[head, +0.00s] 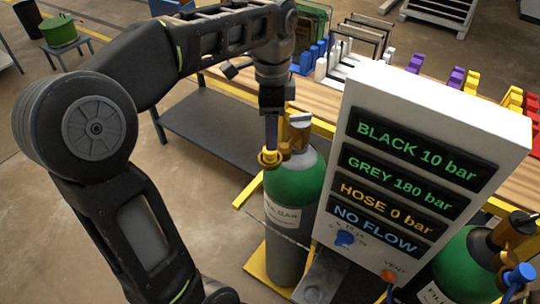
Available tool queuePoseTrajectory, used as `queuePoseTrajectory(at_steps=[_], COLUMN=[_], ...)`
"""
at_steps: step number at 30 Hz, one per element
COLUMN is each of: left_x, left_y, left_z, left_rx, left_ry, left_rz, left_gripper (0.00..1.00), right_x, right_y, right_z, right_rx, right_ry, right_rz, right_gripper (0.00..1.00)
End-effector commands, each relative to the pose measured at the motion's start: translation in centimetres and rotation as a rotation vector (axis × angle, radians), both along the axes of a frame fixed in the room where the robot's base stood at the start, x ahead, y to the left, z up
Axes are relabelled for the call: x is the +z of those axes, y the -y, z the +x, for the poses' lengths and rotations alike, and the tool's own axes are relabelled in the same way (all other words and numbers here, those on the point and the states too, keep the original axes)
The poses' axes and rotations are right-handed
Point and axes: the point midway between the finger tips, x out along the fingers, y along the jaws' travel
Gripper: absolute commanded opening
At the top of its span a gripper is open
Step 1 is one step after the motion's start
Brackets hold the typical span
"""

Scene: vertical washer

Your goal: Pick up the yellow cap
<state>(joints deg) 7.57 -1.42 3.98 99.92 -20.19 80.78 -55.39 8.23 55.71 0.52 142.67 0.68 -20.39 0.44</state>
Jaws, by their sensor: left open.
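The yellow cap (269,159) shows at the upper left of the green and grey gas cylinder (290,190), beside its brass valve. My left gripper (271,142) points down right above the cap, with its fingertips at or very near it. It is open. The fingers overlap the cap's upper part, so I cannot tell whether they touch it. My right gripper is not in view.
A white panel (440,85) with display lines reading BLACK 10 bar, GREY 180 bar, HOSE 0 bar and NO FLOW stands right of the cylinder. A second green cylinder (455,268) is at lower right. A wooden bench (415,85) with coloured parts runs behind.

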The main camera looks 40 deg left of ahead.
Motion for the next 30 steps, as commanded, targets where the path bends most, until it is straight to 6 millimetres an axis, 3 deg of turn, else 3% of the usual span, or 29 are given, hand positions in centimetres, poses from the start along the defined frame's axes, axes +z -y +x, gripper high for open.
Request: queuePoseTrajectory(at_steps=[5, 7, 13, 30], left_x=[-2.2, -2.5, -4.9, -5.1], left_y=[-0.1, -0.1, -0.1, -0.1], left_z=[0.0, -0.1, -0.1, -0.1], left_rx=[0.000, 0.000, 0.000, 0.000], left_ry=[-0.001, -0.004, -0.001, 0.000], left_rz=[0.000, -0.001, 0.000, 0.000], left_gripper=[0.56, 0.56, 0.56, 0.56], right_x=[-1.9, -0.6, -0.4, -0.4], right_y=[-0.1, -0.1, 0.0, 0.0], right_z=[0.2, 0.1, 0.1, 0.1], right_rx=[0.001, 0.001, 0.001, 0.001], right_ry=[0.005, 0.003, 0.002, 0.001], right_rz=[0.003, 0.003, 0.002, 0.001], right_gripper=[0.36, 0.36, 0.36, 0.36])
